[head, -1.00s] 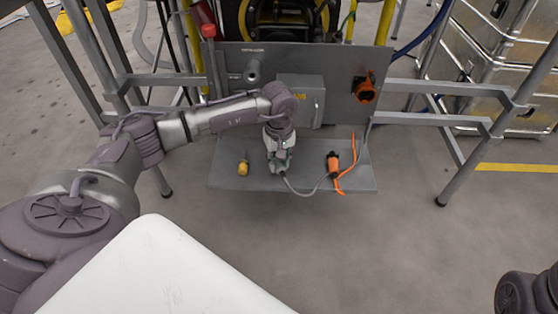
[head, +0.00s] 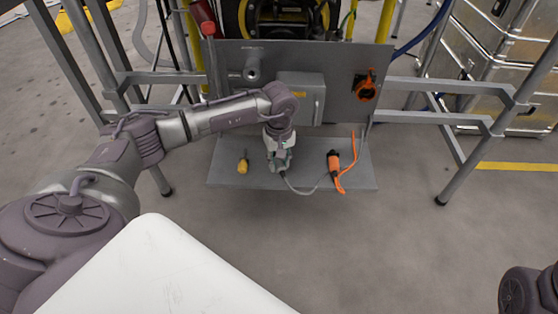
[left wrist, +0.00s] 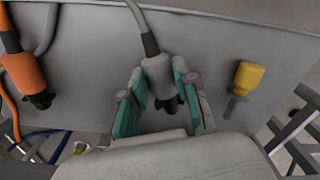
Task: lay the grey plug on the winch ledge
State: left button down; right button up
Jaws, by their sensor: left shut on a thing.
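The grey plug (left wrist: 158,72) is between the teal-padded fingers of my left gripper (left wrist: 160,103) in the left wrist view, its dark nose pointing down in that picture. In the head view my left gripper (head: 279,163) is shut on it low over the middle of the winch ledge (head: 222,175), a flat grey shelf. The fingers mostly hide the plug there. Its grey cable (head: 303,191) loops to the right along the ledge front. I cannot tell whether the plug touches the ledge. My right gripper is out of view.
A yellow-handled item (head: 243,163) lies left of the gripper on the ledge. An orange connector (head: 334,160) with an orange cable lies to the right. A grey panel with a box (head: 303,90) and an orange socket (head: 366,87) rises behind. The floor in front is clear.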

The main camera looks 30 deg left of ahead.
pick_arm(q)
jog(key=shift+f, duration=0.1)
jog(key=c, duration=0.8)
grip_release()
notch_tip(320, 180, up, 12)
